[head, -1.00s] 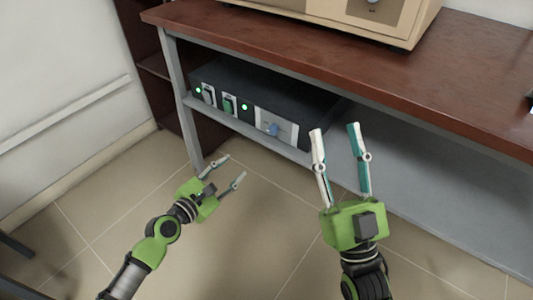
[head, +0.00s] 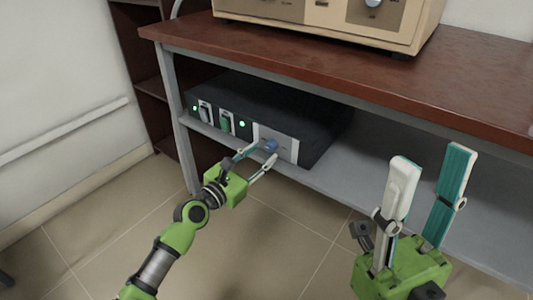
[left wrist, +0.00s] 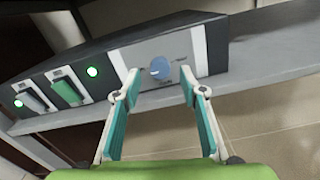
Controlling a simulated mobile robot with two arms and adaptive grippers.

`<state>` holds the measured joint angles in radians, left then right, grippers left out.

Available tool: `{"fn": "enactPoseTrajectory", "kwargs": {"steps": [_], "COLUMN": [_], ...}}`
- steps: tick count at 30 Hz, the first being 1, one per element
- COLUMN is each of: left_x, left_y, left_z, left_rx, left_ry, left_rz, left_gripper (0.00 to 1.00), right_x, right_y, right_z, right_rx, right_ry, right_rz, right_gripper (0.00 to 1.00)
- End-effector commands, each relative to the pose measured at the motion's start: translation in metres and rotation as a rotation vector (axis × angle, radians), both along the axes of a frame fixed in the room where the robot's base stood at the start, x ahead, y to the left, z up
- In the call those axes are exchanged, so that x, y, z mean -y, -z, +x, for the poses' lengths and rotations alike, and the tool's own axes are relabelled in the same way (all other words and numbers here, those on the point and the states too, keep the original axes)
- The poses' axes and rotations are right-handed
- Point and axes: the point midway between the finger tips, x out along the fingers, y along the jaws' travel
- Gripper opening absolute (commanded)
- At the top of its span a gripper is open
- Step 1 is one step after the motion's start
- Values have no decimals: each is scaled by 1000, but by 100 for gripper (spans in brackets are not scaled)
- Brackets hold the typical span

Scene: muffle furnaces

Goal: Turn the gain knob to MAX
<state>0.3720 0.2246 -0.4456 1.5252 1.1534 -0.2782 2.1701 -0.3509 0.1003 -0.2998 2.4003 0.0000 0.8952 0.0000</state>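The gain knob (head: 270,146) is a blue round knob on a light panel at the right end of a black box (head: 290,105) on the lower shelf. In the left wrist view the knob (left wrist: 161,68) sits ahead, between the two fingertips, with a pale mark toward its lower left. Its printed labels are too small to read. My left gripper (head: 258,160) is open, its fingers pointing at the knob from the front; whether they touch it I cannot tell. In the left wrist view the left gripper (left wrist: 161,85) shows a wide gap. My right gripper (head: 432,165) is open and empty, to the right.
Left of the knob are a green switch (head: 226,122), a grey switch (head: 205,112) and two green lights. The brown table top (head: 300,60) overhangs the box and carries a beige furnace (head: 330,15). The lower shelf (head: 350,175) is bare right of the box.

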Motion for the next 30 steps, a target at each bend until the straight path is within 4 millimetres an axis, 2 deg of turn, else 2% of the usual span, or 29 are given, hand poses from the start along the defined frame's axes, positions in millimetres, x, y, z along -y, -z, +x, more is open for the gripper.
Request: {"fn": "enactPoseTrajectory", "kwargs": {"steps": [6, 17, 18, 22, 30], "left_x": [16, 19, 19, 19, 19], "left_y": [2, 1, 1, 1, 1], "left_z": [22, 26, 26, 26, 26], "left_rx": [1, -1, -1, -1, 4], "left_ry": [0, 0, 0, 0, 0], "left_rz": [1, 1, 1, 1, 8], "left_gripper": [38, 38, 36, 2, 0], "right_x": [0, 0, 0, 0, 0], "right_y": [10, 11, 11, 11, 11], "right_z": [-1, -1, -1, -1, -1], "right_rx": [7, 6, 6, 6, 5], "right_ry": [-1, -1, -1, -1, -1], "right_rz": [2, 2, 2, 2, 2], "right_gripper": [40, 40, 40, 40, 40]}}
